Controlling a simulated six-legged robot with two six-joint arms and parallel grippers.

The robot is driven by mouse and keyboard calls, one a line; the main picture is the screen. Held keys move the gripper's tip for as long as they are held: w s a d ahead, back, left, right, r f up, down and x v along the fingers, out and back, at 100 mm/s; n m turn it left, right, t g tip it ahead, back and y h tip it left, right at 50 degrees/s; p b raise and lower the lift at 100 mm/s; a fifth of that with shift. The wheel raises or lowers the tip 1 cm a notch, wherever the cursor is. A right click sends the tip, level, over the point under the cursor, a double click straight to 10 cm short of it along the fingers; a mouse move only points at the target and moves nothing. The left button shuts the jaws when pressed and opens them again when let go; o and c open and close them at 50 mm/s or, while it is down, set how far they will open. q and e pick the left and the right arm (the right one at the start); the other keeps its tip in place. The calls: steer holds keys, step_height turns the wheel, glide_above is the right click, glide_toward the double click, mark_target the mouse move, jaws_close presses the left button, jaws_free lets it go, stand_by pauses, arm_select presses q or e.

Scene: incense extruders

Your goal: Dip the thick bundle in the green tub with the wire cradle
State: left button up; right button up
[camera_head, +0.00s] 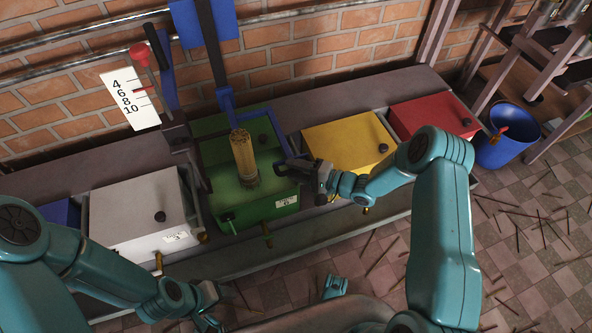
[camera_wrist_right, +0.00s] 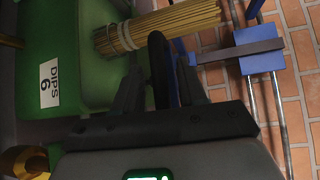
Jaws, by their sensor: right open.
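The green tub (camera_head: 265,208) stands in the middle of the row, with a white label; in the right wrist view the label on the green tub (camera_wrist_right: 28,50) reads "DIPS 6". The thick tan bundle (camera_head: 243,155) stands upright over the tub; its lower end looks banded in the right wrist view (camera_wrist_right: 165,25). A blue bar (camera_head: 272,128) runs beside it; I cannot make out the wire cradle clearly. My right gripper (camera_head: 290,167) is right of the bundle, open, with a black handle (camera_wrist_right: 158,68) between its fingers. My left gripper (camera_head: 210,308) is low at front left; its jaws are unclear.
A white tub (camera_head: 135,215) stands left, yellow (camera_head: 340,135) and red (camera_head: 425,115) tubs right. A scale board (camera_head: 130,100) and a red-knobbed post (camera_head: 140,55) stand behind left. A blue bucket (camera_head: 505,140) is far right. Sticks litter the floor.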

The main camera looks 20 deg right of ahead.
jaws_close()
step_height(320, 180, up, 15)
steer(key=p, duration=0.9)
steer(key=shift+p, duration=0.3)
jaws_free()
steer(key=p+v, duration=0.2)
steer(key=v, duration=1.4)
steer(key=shift+s, duration=0.15)
